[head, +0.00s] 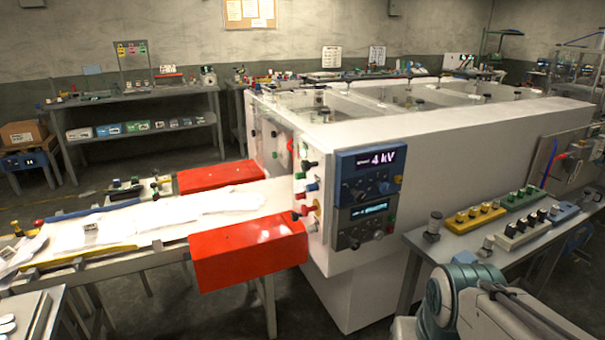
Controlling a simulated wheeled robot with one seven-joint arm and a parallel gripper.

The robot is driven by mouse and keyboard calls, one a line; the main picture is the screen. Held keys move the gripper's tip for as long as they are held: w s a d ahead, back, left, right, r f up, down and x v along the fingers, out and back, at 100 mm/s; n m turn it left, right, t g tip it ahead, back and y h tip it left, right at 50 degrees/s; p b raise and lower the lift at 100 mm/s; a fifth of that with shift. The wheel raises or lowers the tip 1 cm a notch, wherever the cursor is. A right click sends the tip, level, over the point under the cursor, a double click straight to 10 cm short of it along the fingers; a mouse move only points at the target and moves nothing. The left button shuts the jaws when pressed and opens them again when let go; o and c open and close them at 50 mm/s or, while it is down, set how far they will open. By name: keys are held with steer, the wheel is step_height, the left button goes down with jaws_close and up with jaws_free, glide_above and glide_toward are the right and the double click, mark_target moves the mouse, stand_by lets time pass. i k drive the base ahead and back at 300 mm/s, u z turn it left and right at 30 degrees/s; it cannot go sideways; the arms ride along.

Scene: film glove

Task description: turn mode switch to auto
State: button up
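A blue control panel (347,166) with a lit "4 kV" display (382,158) is on the end face of the large white machine (460,150). A dark lower panel (343,240) with a teal display (370,209) sits directly under it. Small knobs and buttons show on both panels, among them a blue knob (384,187) and a red button (390,229). I cannot tell which one is the mode switch, nor its setting, as the labels are too small to read. Part of my arm shows at the bottom right, apart from the panels. My gripper is out of view.
Red guards (250,252) flank a conveyor with white film left of the panels. Coloured valves and knobs (309,187) stick out beside the panels' left edge. A side table (462,246) with button boxes stands at the right. Open floor lies in front of the machine.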

mark_target(305, 164)
steer(key=u, duration=0.9)
steer(key=i, duration=0.65)
steer(key=z, duration=1.05)
